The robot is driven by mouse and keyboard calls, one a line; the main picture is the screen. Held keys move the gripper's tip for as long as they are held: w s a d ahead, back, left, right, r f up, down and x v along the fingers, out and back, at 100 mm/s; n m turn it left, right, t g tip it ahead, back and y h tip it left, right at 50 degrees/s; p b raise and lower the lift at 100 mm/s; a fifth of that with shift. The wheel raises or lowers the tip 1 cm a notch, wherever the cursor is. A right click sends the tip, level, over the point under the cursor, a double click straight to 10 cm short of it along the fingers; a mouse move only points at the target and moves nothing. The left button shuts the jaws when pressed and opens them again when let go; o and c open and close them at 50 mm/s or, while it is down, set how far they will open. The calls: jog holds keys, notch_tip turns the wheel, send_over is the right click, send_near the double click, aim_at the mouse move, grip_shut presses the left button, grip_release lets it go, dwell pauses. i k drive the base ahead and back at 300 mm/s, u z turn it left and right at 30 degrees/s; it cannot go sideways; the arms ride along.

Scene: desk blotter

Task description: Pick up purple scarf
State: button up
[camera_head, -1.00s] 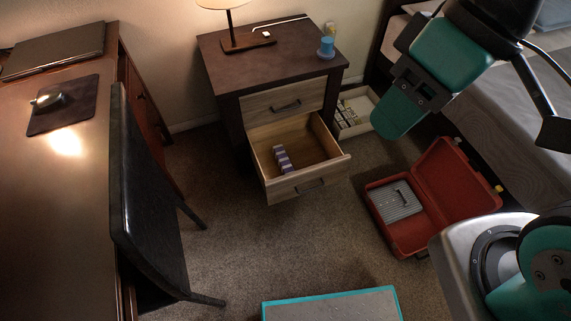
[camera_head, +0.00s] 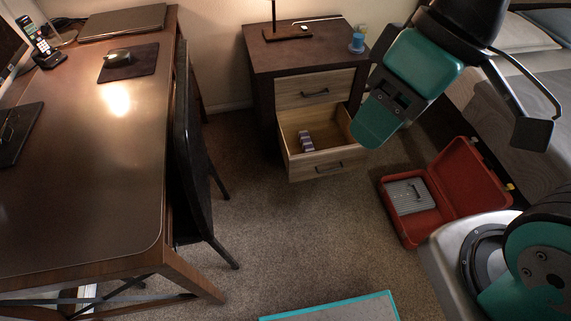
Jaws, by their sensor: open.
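A small purple and white striped bundle (camera_head: 306,141), perhaps the purple scarf, lies inside the open lower drawer (camera_head: 321,164) of the nightstand. It rests toward the drawer's left side and is too small to make out its folds. My teal and black arm hangs at the upper right, with part of it in front of the nightstand's right side.
The nightstand (camera_head: 292,55) carries a lamp base and a blue cup (camera_head: 357,43). An open red case (camera_head: 458,187) lies on the floor at right, beside the bed (camera_head: 540,85). A black chair (camera_head: 190,130) stands at the desk (camera_head: 80,210). Carpet between chair and case is clear.

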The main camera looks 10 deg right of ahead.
aim_at(307, 145)
jog(key=u, duration=0.35)
jog(key=k, duration=0.75)
jog(key=z, duration=0.35)
jog(key=i, duration=1.05)
jog(key=z, duration=0.4)
jog(key=i, duration=1.45)
jog(key=u, duration=0.5)
